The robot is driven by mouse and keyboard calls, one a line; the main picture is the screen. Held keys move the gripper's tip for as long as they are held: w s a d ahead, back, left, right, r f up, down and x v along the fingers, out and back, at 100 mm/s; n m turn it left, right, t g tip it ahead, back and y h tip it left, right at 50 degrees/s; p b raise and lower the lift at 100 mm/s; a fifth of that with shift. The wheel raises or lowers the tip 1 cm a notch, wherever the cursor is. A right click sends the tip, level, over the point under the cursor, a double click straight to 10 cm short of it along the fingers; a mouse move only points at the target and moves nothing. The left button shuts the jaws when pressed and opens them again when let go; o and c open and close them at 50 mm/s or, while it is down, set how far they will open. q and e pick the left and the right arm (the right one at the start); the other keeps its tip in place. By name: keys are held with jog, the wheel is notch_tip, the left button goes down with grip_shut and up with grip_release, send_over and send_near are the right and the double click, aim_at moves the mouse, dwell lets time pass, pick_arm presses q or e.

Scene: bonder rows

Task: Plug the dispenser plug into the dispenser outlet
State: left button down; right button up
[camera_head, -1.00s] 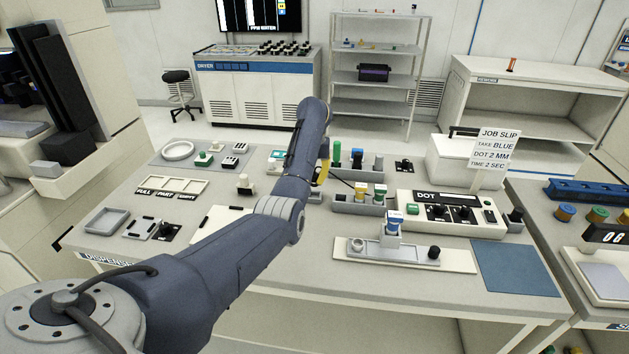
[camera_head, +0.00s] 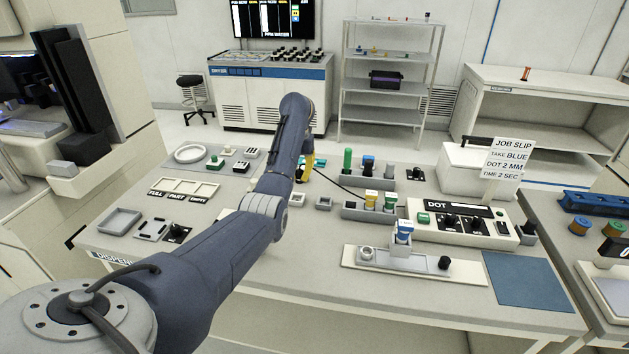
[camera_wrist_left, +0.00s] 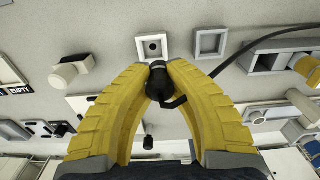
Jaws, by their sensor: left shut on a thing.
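My left gripper (camera_wrist_left: 158,82) is shut on the black dispenser plug (camera_wrist_left: 160,88), whose dark cable (camera_wrist_left: 245,47) runs off to the upper right. In the head view the yellow fingers (camera_head: 307,165) show just past my forearm, and the plug is hidden there. In the left wrist view a pale square socket with a dark centre (camera_wrist_left: 151,46) lies just beyond the fingertips. It looks like the outlet. A second square fixture with a plain grey recess (camera_wrist_left: 210,43) is to its right. Whether the plug touches the socket cannot be told. My right gripper is not in view.
A rack of coloured bottles (camera_head: 370,211) and the DOT control box (camera_head: 465,222) stand to the right. A pale fixture plate (camera_head: 415,266) and a blue mat (camera_head: 535,283) lie at the front. The FULL/PART/EMPTY tray (camera_head: 184,188) is at the left.

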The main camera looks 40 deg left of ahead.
pick_arm(q)
jog(key=shift+s+a+r, duration=0.2)
jog(key=shift+s+a, duration=0.05)
jog(key=shift+a, duration=0.35)
jog(key=shift+f, duration=2)
jog(key=shift+f, duration=0.2)
jog(key=shift+f, duration=0.7)
jog(key=shift+f, duration=1.45)
jog(key=c, duration=1.3)
grip_release()
